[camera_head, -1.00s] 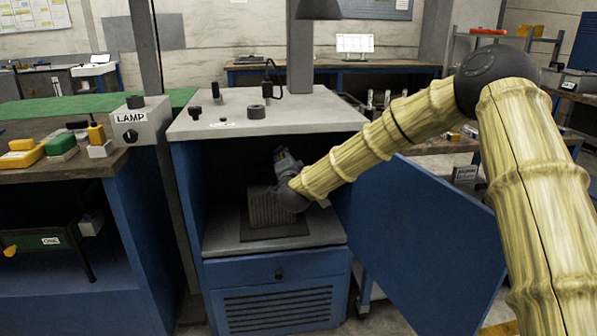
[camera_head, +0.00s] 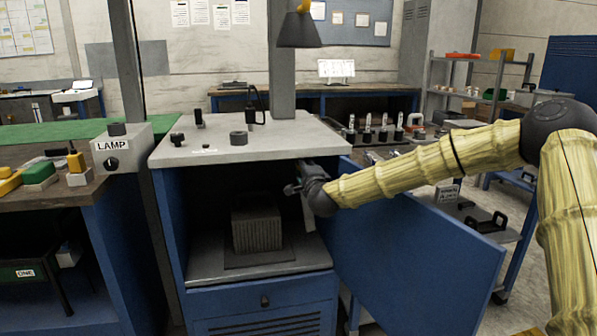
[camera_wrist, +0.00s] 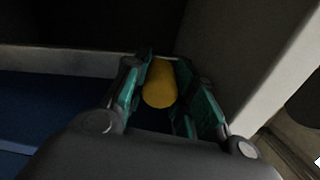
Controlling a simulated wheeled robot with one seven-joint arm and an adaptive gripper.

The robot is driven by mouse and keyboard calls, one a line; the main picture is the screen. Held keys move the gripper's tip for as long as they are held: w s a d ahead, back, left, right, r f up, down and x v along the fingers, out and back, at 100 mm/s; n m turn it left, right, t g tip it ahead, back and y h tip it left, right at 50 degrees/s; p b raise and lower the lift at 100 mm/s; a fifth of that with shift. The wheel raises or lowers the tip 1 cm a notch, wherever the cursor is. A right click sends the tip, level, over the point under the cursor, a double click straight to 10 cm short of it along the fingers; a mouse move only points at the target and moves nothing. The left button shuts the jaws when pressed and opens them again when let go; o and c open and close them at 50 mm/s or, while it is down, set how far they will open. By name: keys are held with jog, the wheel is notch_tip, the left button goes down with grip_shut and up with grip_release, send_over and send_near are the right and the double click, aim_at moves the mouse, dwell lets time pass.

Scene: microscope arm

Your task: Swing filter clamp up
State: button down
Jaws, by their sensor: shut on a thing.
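My gripper (camera_head: 293,188) is inside the upper right of the open blue cabinet, just under its grey top. In the wrist view my gripper (camera_wrist: 162,100) has its green-padded fingers on both sides of a yellow cylinder (camera_wrist: 159,86) and is shut on it. I cannot tell for sure whether this cylinder is the filter clamp's handle. A ribbed grey block (camera_head: 257,230), perhaps the filter, sits on a dark pad on the cabinet floor, left of and below my gripper. No clamp shows clearly; the dark interior and my wrist hide that area.
The blue door (camera_head: 425,245) stands open to the right, below my arm. The grey cabinet top (camera_head: 270,150) carries knobs and a dark ring. A LAMP box (camera_head: 122,150) stands left beside a post. The cabinet's middle front is clear.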

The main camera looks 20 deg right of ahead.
jog(key=shift+d, duration=0.1)
dwell(0.3)
jog(key=c, duration=1.1)
grip_release()
jog(key=shift+c, duration=0.2)
jog(key=shift+s, duration=0.1)
jog(key=s, duration=1.1)
jog(key=shift+s+a, duration=0.4)
jog(key=shift+f, duration=0.1)
